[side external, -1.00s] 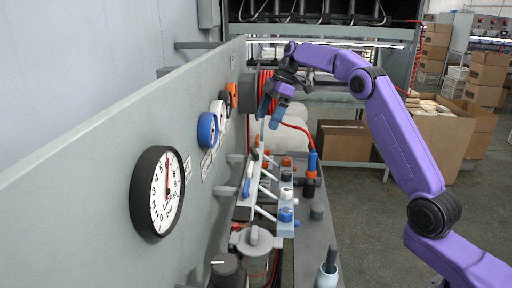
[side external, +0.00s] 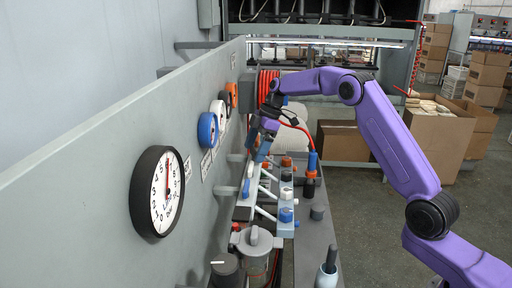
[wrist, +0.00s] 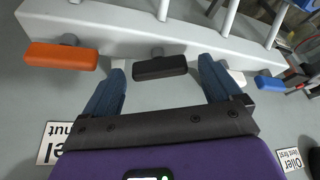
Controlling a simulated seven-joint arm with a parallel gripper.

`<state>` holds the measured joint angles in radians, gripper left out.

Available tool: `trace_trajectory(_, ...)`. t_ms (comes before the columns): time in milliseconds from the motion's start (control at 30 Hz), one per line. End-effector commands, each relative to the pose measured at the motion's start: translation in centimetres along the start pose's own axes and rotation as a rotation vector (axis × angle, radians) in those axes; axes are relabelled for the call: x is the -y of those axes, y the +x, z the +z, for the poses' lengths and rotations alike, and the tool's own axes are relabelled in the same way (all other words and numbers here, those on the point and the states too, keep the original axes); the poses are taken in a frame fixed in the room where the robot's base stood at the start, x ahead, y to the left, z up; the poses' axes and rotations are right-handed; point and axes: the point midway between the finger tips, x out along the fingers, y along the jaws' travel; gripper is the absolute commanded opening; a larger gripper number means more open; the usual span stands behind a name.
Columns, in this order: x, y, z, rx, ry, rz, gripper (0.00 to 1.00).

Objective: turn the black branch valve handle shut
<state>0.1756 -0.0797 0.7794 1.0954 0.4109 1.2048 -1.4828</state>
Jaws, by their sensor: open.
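In the wrist view the black branch valve handle (wrist: 160,68) lies across the picture just below the pale manifold bar. My gripper (wrist: 165,75) is open, its two blue fingers on either side of the black handle. The handle is between the fingertips, and I see no finger touching it. In the side external view my gripper (side external: 258,145) is low beside the grey panel, over the far end of the manifold (side external: 245,208). The black handle cannot be made out there.
An orange handle (wrist: 62,56) sits left of my gripper and a blue handle (wrist: 269,83) sits right. A white handle (wrist: 236,77) is partly behind the right finger. Pale pipes rise from the manifold. The panel carries a gauge (side external: 158,190) and coloured wheels.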

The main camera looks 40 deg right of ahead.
Motion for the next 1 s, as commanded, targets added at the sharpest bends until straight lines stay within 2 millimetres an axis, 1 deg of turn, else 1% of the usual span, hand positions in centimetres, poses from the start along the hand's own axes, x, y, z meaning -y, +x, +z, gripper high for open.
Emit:
trace_trajectory(33, 0.0, -0.01, 0.0, 0.0, 0.0, 0.0, 0.92)
trace_trajectory(67, 0.0, -0.02, 0.0, 0.0, 0.0, 0.0, 0.88)
trace_trajectory(100, -0.01, -0.02, 0.0, 0.0, 0.0, 0.0, 0.75)
trace_trajectory(167, -0.01, -0.04, 0.01, 0.0, 0.0, 0.0, 0.56)
trace_trajectory(200, -0.01, -0.04, 0.01, 0.0, 0.001, 0.0, 0.43)
trace_trajectory(233, -0.01, -0.04, 0.01, 0.0, 0.001, 0.0, 0.35)
trace_trajectory(367, 0.0, -0.07, 0.01, 0.0, 0.005, 0.002, 0.35)
trace_trajectory(467, 0.05, -0.12, -0.01, 0.0, 0.043, 0.019, 0.35)
trace_trajectory(800, 0.26, -0.16, -0.05, 0.0, 0.35, 0.146, 0.35)
trace_trajectory(1000, 0.26, -0.14, 0.01, 0.0, 0.438, 0.182, 0.35)
